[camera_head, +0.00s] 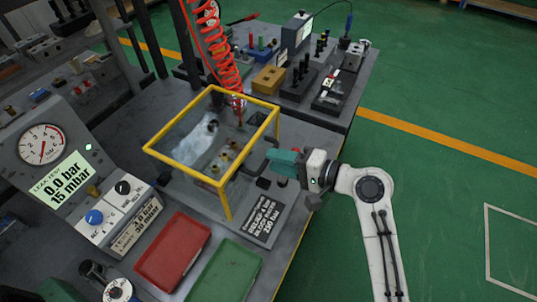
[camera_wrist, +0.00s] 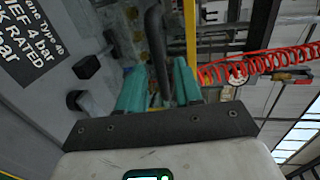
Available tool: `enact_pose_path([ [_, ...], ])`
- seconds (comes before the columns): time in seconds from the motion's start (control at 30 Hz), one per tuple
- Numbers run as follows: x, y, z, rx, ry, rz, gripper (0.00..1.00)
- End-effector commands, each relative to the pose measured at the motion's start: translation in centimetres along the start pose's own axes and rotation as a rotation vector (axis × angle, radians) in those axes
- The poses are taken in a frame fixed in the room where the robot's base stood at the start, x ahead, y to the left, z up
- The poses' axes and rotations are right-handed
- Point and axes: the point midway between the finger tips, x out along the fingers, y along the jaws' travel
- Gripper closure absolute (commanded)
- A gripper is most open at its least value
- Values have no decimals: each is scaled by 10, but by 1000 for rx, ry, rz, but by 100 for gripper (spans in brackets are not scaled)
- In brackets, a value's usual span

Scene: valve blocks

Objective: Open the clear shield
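The clear shield (camera_head: 184,169) is a box of clear panels in a yellow frame, standing down over a fixture with brass-coloured fittings on the bench. A dark bent handle (camera_head: 261,147) sticks out from its right side. My gripper (camera_head: 276,160), with teal fingers, is beside the shield's right side at the handle. In the wrist view the two fingers (camera_wrist: 158,75) stand apart, with the dark handle bar (camera_wrist: 154,40) showing between them. Gaps seem to show beside the bar; whether either finger touches it is unclear.
A gauge panel (camera_head: 62,150) stands at the left. A red tray (camera_head: 173,250) and a green tray (camera_head: 225,272) lie in front. A red coiled hose (camera_head: 212,50) hangs behind the shield. The green floor (camera_head: 440,190) at the right is clear.

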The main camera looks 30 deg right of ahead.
Motion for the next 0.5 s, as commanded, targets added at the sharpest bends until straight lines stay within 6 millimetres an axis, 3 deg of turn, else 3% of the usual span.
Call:
enact_pose_path([
  [0.2,26,0,0,-1,-1,1,65],
  [0.5,33,0,0,-2,1,1,65],
])
